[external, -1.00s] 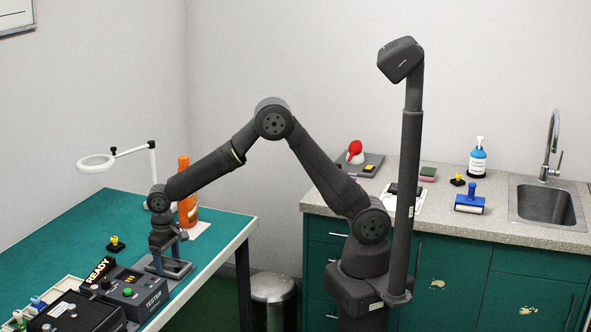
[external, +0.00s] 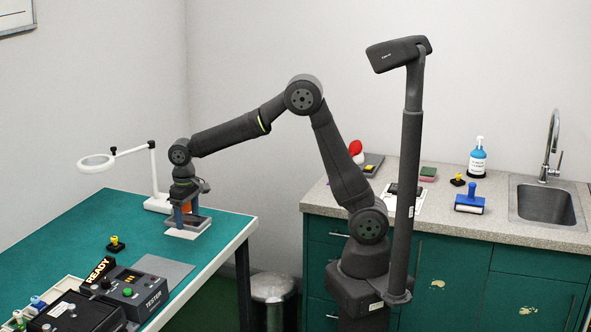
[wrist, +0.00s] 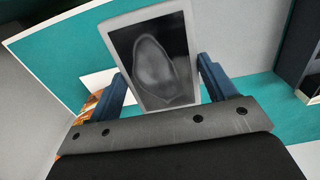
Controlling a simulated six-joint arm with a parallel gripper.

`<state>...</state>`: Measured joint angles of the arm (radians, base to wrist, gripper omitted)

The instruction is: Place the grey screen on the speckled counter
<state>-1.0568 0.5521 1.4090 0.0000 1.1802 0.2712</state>
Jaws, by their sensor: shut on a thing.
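The grey screen (wrist: 155,57) is a flat panel with a pale grey frame and a dark face bearing a blurry oval. It sits between the two blue fingers of my gripper (wrist: 168,85) in the wrist view. In the external view my gripper (external: 187,217) is shut on the screen (external: 199,222) and holds it above the far right part of the green table. The speckled counter (external: 440,211) stands at the right, beyond my base, well apart from the gripper.
An orange bottle (external: 187,207) is partly hidden behind my gripper. A magnifier lamp (external: 158,203), tester box (external: 140,288) and bare grey mat (external: 168,270) are on the table. The counter holds a blue roller (external: 470,200), soap bottle (external: 478,160), sponge (external: 428,174) and sink (external: 545,204).

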